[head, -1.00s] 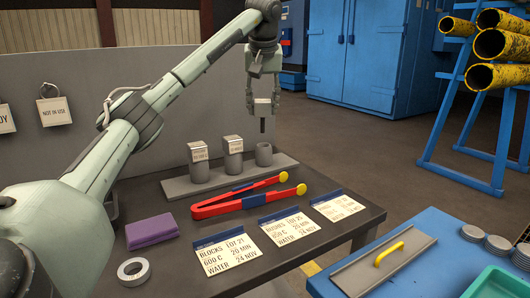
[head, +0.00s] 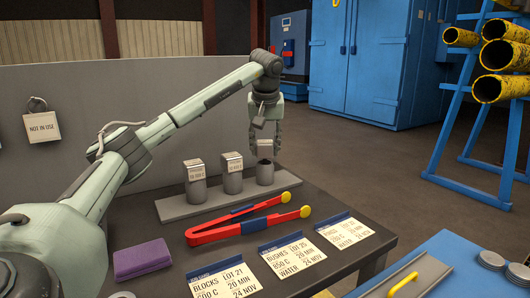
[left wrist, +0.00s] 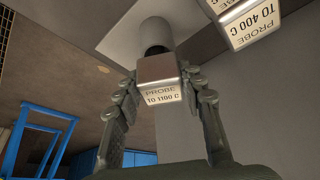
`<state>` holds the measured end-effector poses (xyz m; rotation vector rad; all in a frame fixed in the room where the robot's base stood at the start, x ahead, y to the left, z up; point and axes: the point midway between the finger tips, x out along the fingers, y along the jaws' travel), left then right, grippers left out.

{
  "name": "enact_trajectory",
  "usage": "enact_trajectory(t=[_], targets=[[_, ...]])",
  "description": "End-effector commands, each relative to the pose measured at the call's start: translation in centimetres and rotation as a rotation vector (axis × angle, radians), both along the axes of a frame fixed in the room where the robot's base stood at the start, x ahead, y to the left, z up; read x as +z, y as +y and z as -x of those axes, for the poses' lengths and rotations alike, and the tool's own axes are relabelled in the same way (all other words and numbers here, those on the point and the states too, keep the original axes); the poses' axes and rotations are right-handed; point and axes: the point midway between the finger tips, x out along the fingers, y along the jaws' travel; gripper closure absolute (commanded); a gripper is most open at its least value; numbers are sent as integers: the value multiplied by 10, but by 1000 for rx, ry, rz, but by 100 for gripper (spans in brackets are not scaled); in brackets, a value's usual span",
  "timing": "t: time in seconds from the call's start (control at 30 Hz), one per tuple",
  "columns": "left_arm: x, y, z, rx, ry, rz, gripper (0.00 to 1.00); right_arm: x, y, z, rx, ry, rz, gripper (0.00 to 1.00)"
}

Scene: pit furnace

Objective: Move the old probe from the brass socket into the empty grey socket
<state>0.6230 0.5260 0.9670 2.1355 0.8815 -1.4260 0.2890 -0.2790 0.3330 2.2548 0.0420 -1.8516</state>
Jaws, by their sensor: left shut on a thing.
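My left gripper (head: 265,147) is shut on a grey probe block (head: 266,149). In the left wrist view the held probe (left wrist: 160,82) carries a label reading "PROBE TO 1100 C". It is upright just above the right-hand grey socket (head: 265,175), whose dark mouth shows behind the block in the left wrist view (left wrist: 155,50). The rod is hidden, so I cannot tell how deep it is. The left socket (head: 196,190) and middle socket (head: 233,183) each hold a labelled probe. No socket looks clearly brass. My right gripper is out of view.
The sockets stand on a grey base plate (head: 170,209) on the dark table. Red and blue tongs (head: 240,228), a purple cloth (head: 142,259) and label cards (head: 292,254) lie in front. A grey panel (head: 60,110) stands behind. Space right of the sockets is clear.

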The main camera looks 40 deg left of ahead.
Motion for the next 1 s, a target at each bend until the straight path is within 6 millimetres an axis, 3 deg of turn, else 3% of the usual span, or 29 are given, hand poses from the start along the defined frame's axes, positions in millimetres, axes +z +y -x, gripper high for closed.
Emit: enact_trajectory(t=[0.1, 0.43, 0.47, 0.6, 1.0], targets=[[-15, 1, 1, 2, 2, 0, 100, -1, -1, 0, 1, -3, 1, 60], [-18, 0, 0, 1, 0, 0, 100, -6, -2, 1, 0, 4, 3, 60], [-19, 0, 0, 1, 0, 0, 60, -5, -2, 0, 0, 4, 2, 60], [-18, 0, 0, 1, 0, 1, 43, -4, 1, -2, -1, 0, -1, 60], [-12, -1, 1, 1, -1, 1, 40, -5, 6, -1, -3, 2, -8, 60]])
